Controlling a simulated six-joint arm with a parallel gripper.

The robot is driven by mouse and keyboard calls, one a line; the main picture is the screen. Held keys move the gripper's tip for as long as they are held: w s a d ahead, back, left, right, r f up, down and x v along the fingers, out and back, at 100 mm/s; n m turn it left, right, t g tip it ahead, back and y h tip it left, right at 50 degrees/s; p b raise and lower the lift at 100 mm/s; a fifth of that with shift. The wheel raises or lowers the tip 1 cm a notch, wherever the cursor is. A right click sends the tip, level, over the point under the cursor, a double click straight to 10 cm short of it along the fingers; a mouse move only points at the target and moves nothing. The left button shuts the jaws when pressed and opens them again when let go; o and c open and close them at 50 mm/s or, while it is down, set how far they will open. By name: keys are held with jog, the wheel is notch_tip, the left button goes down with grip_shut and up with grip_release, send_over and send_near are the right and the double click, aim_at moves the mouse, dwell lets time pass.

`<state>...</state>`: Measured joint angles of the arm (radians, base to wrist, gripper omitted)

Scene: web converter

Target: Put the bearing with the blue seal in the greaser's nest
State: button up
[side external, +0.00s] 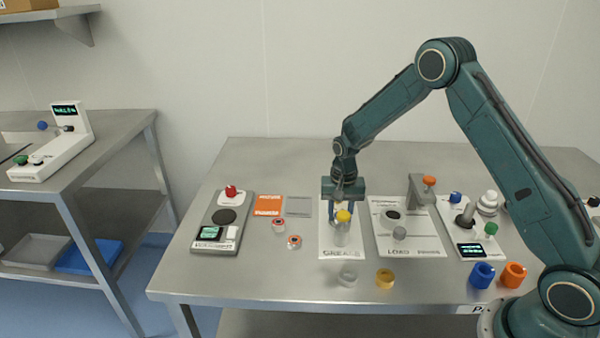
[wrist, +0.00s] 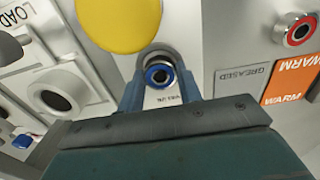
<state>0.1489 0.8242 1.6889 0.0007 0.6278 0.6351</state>
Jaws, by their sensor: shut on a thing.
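My gripper (wrist: 158,82) points down over the white grease plate (side external: 328,240) and is shut on the bearing with the blue seal (wrist: 158,75). In the wrist view the blue ring shows between my two fingertips. In the side view my gripper (side external: 341,208) is just behind the greaser (side external: 342,235), a clear cylinder with a yellow cap (side external: 343,216); the bearing cannot be made out there. The yellow cap (wrist: 120,20) is close beside the fingers in the wrist view. A grey round rim shows around the bearing; I cannot tell whether the bearing is seated in the nest.
Two red-sealed bearings (side external: 278,225) (side external: 294,241) lie left of the plate, near orange and grey cards (side external: 268,205) (side external: 298,206). The load plate (side external: 410,240) with its post (side external: 416,190) stands right. Loose rings (side external: 347,275) (side external: 385,278) lie in front.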

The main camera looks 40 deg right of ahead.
jog(key=shift+f, duration=0.35)
jog(key=o, duration=0.9)
jog(key=shift+o, duration=1)
jog(key=shift+s, duration=0.1)
notch_tip(320, 180, up, 13)
jog(key=shift+r, duration=0.15)
